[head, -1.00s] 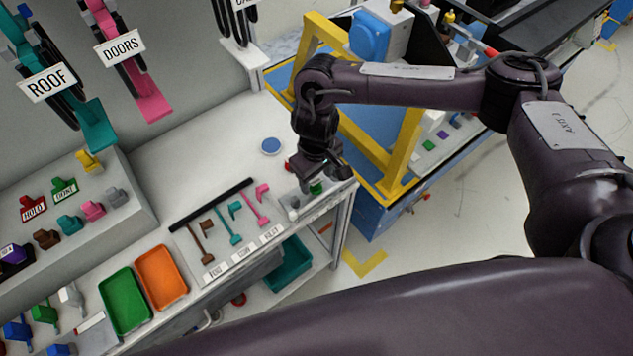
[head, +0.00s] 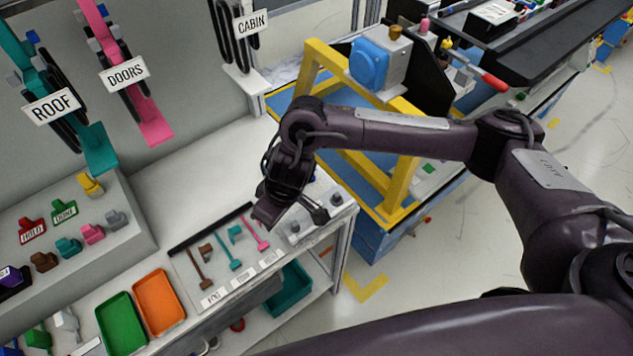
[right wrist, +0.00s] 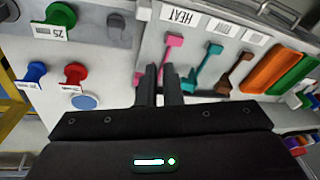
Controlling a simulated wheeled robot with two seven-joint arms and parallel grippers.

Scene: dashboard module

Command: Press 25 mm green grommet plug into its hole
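My left gripper is not in view. I cannot make out the plug's hole.
Red (right wrist: 75,72), blue (right wrist: 35,71) and grey (right wrist: 118,25) plugs stand near the green one. Pink (head: 256,234), teal (head: 229,252) and brown (head: 198,268) hooked parts lie beside them. Orange (head: 160,301) and green (head: 122,322) trays are farther left. A yellow frame (head: 404,182) stands right.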

